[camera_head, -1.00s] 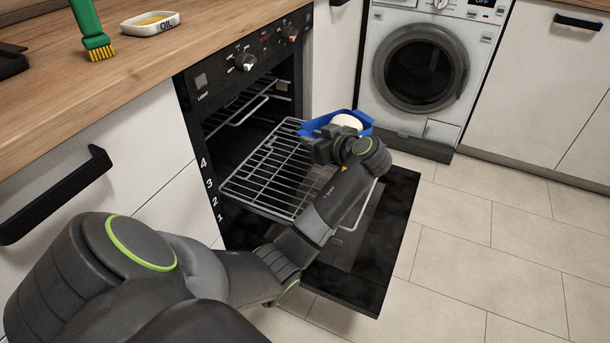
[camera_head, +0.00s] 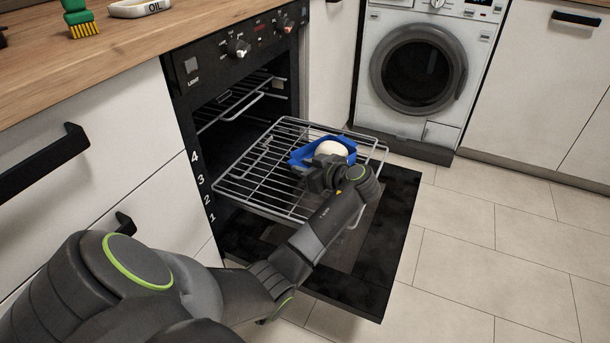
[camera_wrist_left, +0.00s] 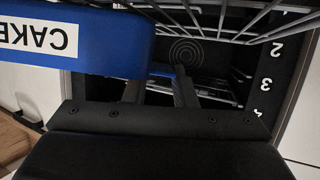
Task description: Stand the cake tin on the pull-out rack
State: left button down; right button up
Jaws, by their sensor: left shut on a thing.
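The blue cake tin (camera_head: 301,156), with a pale rounded filling on top, is over the far right part of the pull-out rack (camera_head: 250,178). Its "CAKE" label shows upside down in the left wrist view, where the tin (camera_wrist_left: 115,45) fills the upper left. My left gripper (camera_head: 320,172) is shut on the tin's near side; its fingers also show in the left wrist view (camera_wrist_left: 180,88). The tin looks about level. I cannot tell whether its base touches the rack wires. My right gripper is not in view.
The oven door (camera_head: 375,245) is folded down below the rack. A higher rack (camera_head: 240,105) sits inside the oven. A green brush (camera_head: 80,20) and a white oil dish (camera_head: 140,8) are on the counter. A washing machine (camera_head: 385,100) stands behind; the floor at right is clear.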

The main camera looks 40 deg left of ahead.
pick_arm(q)
jog(key=shift+f, duration=0.6)
jog(key=c, duration=1.2)
grip_release()
jog(key=shift+d, duration=0.1)
